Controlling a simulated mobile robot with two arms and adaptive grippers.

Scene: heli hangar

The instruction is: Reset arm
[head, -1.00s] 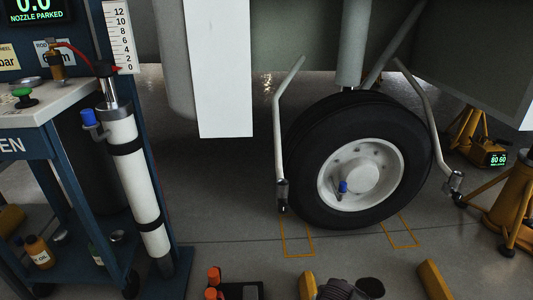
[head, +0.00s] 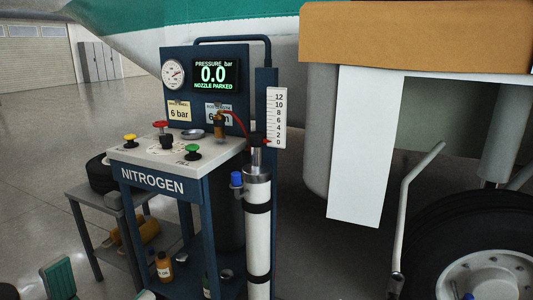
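The blue nitrogen cart (head: 155,181) stands left of the middle. Its display (head: 214,75) reads pressure 0.0 bar and "NOZZLE PARKED". A brass nozzle (head: 219,126) on a red hose stands upright at the back of the cart's top. Yellow, red and green knobs (head: 193,152) sit on the top. A white cylinder (head: 258,225) with a blue cap on its side stands at the cart's right. The red pointer on the white scale (head: 276,115) is near 0.
An aircraft wheel (head: 490,262) with a bent grey rod beside it is cut off at the lower right. A white panel (head: 352,170) hangs left of it. A grey bench (head: 85,195) stands behind the cart at left. Open floor (head: 35,130) lies at far left.

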